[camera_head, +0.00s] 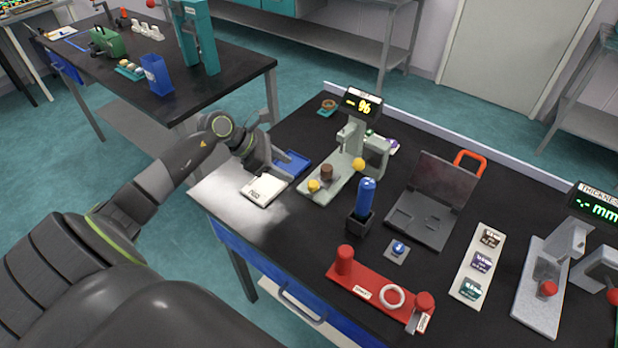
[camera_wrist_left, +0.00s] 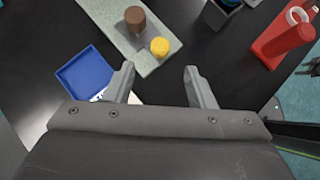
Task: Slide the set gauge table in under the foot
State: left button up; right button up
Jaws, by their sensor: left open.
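The grey-green tester (camera_head: 334,183) with a lit display (camera_head: 362,105) stands on the black bench. On its base a brown cylinder (camera_head: 326,172) sits on a small grey table (camera_wrist_left: 122,33), with a yellow knob (camera_head: 314,186) at its near end. The wrist view also shows the brown cylinder (camera_wrist_left: 134,18) and yellow knob (camera_wrist_left: 160,47). The cylinder stands out in front of the tester's head; I cannot make out the foot clearly. My left gripper (camera_head: 284,169) is open and empty, left of the base. In the wrist view its fingers (camera_wrist_left: 161,86) point toward the knob, apart from it. My right gripper is not in view.
A blue tray (camera_head: 293,164) and white card (camera_head: 264,189) lie by my left gripper. A blue bottle in a black holder (camera_head: 360,222), an open dark case (camera_head: 420,216), and a red stand (camera_head: 372,290) are right of the tester. The near-left bench corner is bare.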

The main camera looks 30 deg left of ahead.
aim_at(313, 183)
pick_arm(q)
jog(key=p+x, duration=0.2)
jog(key=x, duration=0.5)
jog(key=shift+w+d+f, duration=0.2)
jog(key=shift+w+d, duration=0.05)
jog(key=shift+d, duration=0.05)
jog(key=shift+x, duration=0.8)
jog(key=shift+f, duration=0.1)
grip_shut()
